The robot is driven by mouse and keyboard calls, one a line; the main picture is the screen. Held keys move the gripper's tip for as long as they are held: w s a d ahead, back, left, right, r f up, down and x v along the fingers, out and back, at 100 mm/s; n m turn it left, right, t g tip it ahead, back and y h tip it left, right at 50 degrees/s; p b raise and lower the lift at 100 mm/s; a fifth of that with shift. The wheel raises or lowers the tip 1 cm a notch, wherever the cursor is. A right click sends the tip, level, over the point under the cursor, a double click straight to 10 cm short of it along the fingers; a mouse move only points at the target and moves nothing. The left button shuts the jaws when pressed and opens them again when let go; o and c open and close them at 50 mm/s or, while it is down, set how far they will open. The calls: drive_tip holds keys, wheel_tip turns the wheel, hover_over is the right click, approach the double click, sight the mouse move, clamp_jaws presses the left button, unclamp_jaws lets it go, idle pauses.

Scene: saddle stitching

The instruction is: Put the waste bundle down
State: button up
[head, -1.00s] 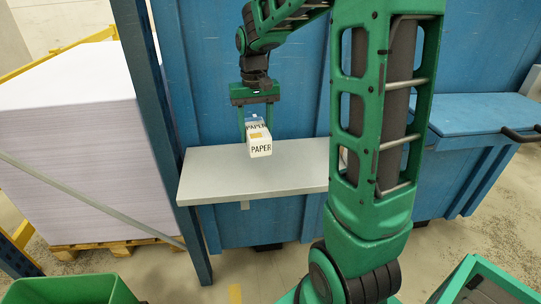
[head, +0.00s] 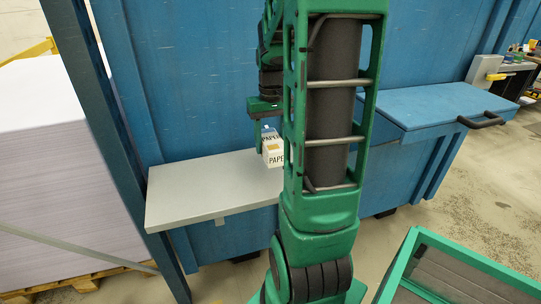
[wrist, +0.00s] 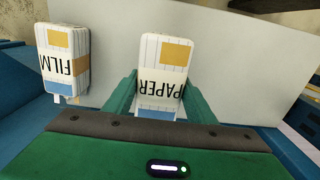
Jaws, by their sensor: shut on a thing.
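The waste bundle (head: 274,150) is a small white block marked PAPER with an orange patch. My gripper (head: 267,139) is shut on it and holds it over the grey shelf (head: 205,190). My arm column hides the right finger and part of the bundle in the head view. In the wrist view the PAPER bundle (wrist: 162,65) sits between the two green fingers (wrist: 158,97). I cannot tell whether it touches the shelf. A second bundle marked FILM (wrist: 68,55) stands to its left in the wrist view, apart from it.
The left part of the shelf is bare. A blue post (head: 105,130) rises by its left end. A pallet of white paper (head: 45,180) stands beyond the post. A blue ledge with a handle (head: 480,121) is at right, and a green bin (head: 410,262) stands at lower right.

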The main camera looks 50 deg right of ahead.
drive_tip(key=shift+s+d+f, duration=0.1)
drive_tip(key=shift+d+f, duration=0.3)
drive_tip(key=shift+d, duration=0.25)
drive_tip(key=shift+d+f, duration=0.35)
drive_tip(key=shift+d, duration=0.25)
drive_tip(key=shift+f, duration=2)
drive_tip(key=shift+f, duration=0.1)
drive_tip(key=o, duration=1.1)
